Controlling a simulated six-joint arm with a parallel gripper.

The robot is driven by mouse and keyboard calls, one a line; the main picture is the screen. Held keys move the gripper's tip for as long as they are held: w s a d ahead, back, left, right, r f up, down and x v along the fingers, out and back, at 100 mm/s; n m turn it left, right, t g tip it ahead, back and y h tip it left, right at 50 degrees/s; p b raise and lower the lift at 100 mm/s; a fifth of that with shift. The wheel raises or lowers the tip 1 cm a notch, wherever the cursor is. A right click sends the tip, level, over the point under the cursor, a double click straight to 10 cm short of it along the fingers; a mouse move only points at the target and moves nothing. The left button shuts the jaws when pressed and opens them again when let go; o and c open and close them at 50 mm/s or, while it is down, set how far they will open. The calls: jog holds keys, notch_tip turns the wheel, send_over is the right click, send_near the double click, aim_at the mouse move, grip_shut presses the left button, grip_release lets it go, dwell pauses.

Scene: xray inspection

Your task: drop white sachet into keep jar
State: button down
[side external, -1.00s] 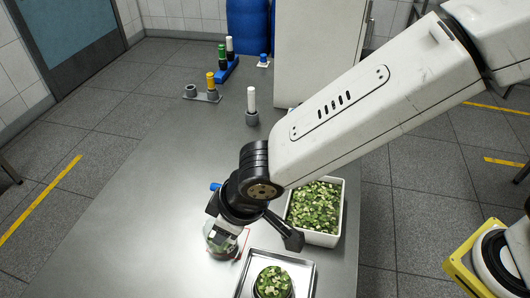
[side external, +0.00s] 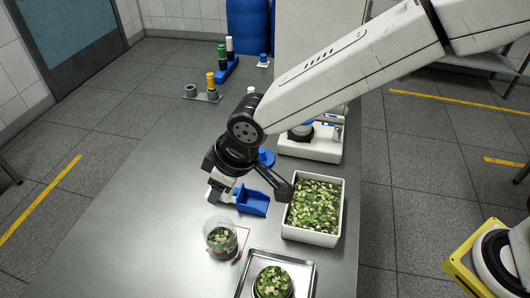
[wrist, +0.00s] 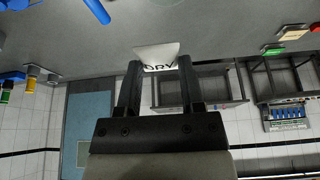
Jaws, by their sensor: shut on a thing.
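My gripper (wrist: 158,68) is shut on a white sachet (wrist: 156,54) with dark letters reading "DRY", partly hidden between the fingertips in the wrist view. In the side view my gripper (side external: 214,196) is above the table, just up and left of a clear glass jar (side external: 221,237). The jar stands upright, has green and pale pieces in it, and sits by a red outline on the table. I cannot tell from its look whether it is the keep jar. The sachet is hard to make out in the side view.
A blue scoop (side external: 253,202) lies right of my gripper. A white bin (side external: 341,212) of green pieces is further right. A metal tray (side external: 308,270) holds a round container (side external: 272,282) of similar pieces. A white scale-like device (side external: 310,148) stands behind. The table's left side is clear.

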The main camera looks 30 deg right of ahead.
jog(key=shift+f, duration=2.6)
jog(key=shift+c, duration=0.7)
grip_release()
jog(key=shift+r, duration=0.15)
jog(key=v, duration=0.7)
jog(key=shift+s+r, duration=0.2)
jog(key=shift+r, duration=0.05)
jog(key=shift+d, duration=0.1)
